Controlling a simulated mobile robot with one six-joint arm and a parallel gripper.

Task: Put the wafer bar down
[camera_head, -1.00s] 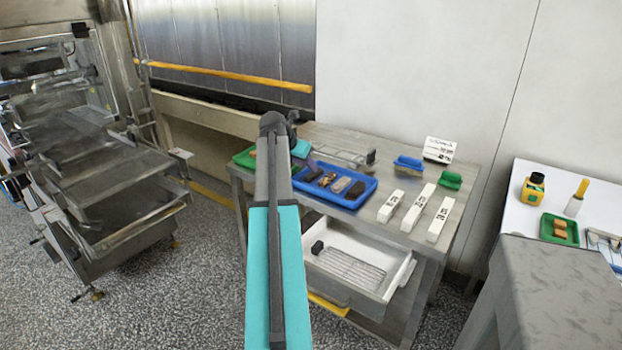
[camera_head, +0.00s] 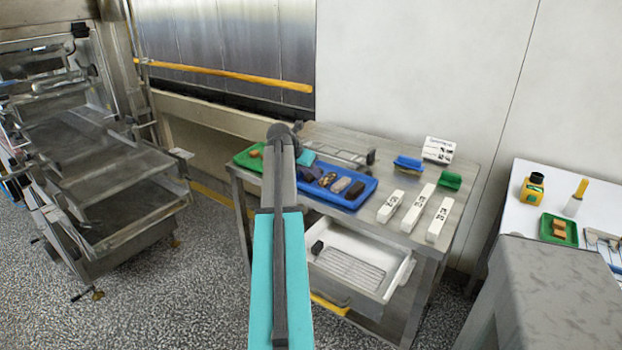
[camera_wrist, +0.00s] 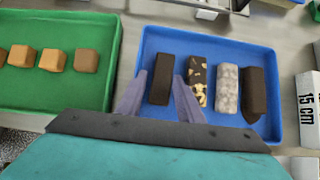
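In the wrist view my gripper (camera_wrist: 160,88) is over the left part of the blue tray (camera_wrist: 225,41). Its two purple-grey fingers are spread, one on each side of a plain dark brown bar (camera_wrist: 160,80), with narrow gaps between. This bar, which I take for the wafer bar, appears to lie in the tray. To its right lie a nut-speckled bar (camera_wrist: 197,78), a greyish-white bar (camera_wrist: 227,92) and another dark bar (camera_wrist: 254,92). In the head view my arm hides part of the tray (camera_head: 350,204) and most of my gripper (camera_head: 305,160).
A green tray (camera_wrist: 90,25) with small tan blocks stands left of the blue tray. White length-marked blocks (camera_head: 417,208) stand to the right on the steel table. A drawer (camera_head: 385,285) is open below. The wire rack (camera_head: 340,152) lies behind.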

